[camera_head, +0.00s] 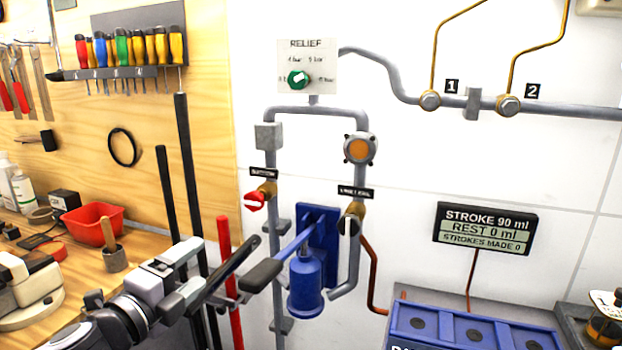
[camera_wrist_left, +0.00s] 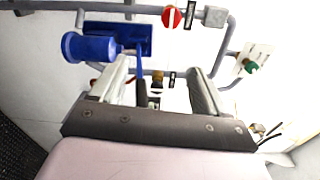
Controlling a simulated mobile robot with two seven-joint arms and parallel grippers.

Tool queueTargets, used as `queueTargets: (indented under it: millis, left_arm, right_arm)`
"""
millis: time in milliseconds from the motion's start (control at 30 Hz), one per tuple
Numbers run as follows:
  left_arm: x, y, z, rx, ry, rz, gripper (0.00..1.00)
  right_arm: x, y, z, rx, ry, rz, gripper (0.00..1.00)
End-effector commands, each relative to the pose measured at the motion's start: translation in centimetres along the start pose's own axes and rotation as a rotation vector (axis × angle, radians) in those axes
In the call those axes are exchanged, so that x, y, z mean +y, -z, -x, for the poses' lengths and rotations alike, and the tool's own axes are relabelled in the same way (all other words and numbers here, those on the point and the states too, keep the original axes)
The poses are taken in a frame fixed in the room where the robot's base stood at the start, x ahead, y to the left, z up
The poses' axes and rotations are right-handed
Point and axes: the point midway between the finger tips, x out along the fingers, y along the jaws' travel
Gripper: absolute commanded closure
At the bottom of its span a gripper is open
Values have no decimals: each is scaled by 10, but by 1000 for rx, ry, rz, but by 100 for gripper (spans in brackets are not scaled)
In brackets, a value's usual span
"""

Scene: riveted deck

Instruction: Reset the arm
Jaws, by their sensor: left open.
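My left gripper (camera_head: 248,268) comes in from the lower left and is open. The blue hand pump has a lever (camera_head: 292,247) with a dark grip (camera_head: 262,275), which slants down toward my gripper. In the left wrist view, my open fingers (camera_wrist_left: 160,68) stand on either side of the lever (camera_wrist_left: 140,65), and its dark grip lies between them. I cannot tell whether a finger touches the grip. The blue pump cylinder (camera_head: 305,285) hangs below its blue back plate (camera_head: 329,228). My right gripper is in neither view.
A red valve knob (camera_head: 255,201) and a dark-handled valve (camera_head: 349,224) sit on grey pipes near the pump. The display (camera_head: 486,229) reads stroke 90 ml, rest 0 ml, strokes made 0. A blue box (camera_head: 470,322) stands lower right; a cluttered workbench (camera_head: 110,275) lies left.

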Motion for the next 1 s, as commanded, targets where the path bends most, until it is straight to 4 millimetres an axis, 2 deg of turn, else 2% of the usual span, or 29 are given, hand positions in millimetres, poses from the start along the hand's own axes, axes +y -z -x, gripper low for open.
queueTargets:
  millis: [33, 267, 467, 667, 900, 1000]
  left_arm:
    - [16, 10, 1, 12, -21, 69, 24]
    - [79, 47, 16, 26, -110, 410, 24]
    - [144, 75, 44, -27, -203, 767, 24]
    - [211, 95, 88, -153, -289, 1115, 24]
    - [287, 113, 164, -392, -368, 1478, 24]
    - [309, 118, 193, -484, -383, 1577, 24]
  right_arm:
    - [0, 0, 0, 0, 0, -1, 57]
    - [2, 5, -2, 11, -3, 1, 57]
    - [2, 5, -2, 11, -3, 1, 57]
    - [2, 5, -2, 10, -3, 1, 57]
    - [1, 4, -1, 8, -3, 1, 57]
    - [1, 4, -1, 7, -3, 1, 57]
